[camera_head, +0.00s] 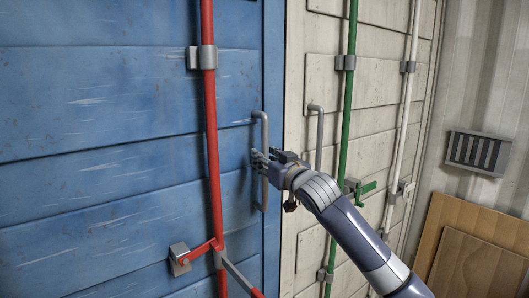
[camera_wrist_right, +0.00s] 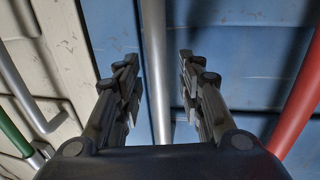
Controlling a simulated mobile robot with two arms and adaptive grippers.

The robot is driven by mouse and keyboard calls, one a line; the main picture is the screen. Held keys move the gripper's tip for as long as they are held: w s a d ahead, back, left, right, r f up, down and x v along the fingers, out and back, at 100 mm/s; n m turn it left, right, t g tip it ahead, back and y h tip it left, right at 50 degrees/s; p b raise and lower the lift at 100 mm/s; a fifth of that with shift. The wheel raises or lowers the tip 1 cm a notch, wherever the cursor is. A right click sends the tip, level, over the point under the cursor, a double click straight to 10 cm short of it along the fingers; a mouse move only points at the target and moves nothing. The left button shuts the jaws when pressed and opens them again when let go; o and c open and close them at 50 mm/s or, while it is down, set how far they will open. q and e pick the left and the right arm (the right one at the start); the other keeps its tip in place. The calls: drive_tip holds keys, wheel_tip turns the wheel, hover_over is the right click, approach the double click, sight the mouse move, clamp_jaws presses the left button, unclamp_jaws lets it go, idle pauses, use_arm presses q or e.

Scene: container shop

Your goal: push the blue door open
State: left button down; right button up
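The blue door (camera_head: 110,140) fills the left half of the head view, with scratched, worn panels. A grey vertical bar handle (camera_head: 264,135) stands near its right edge. My right gripper (camera_head: 262,165) is at the middle of this handle. In the right wrist view the fingers of my right gripper (camera_wrist_right: 156,85) are spread apart, with the handle (camera_wrist_right: 156,50) running between them. Gaps show on both sides of the handle, and the fingers do not appear to press on it. The blue door (camera_wrist_right: 230,45) lies behind the fingers. My left gripper is not in view.
A red locking bar (camera_head: 209,130) with a lever and bracket (camera_head: 180,258) runs down the blue door. A cream door (camera_head: 320,75) with its own handle (camera_head: 318,140) and a green bar (camera_head: 347,100) adjoins on the right. A wall vent (camera_head: 478,153) and wooden boards (camera_head: 470,255) are further right.

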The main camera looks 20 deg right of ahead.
drive_tip(key=shift+w, duration=0.65)
drive_tip(key=shift+a, duration=0.1)
clamp_jaws()
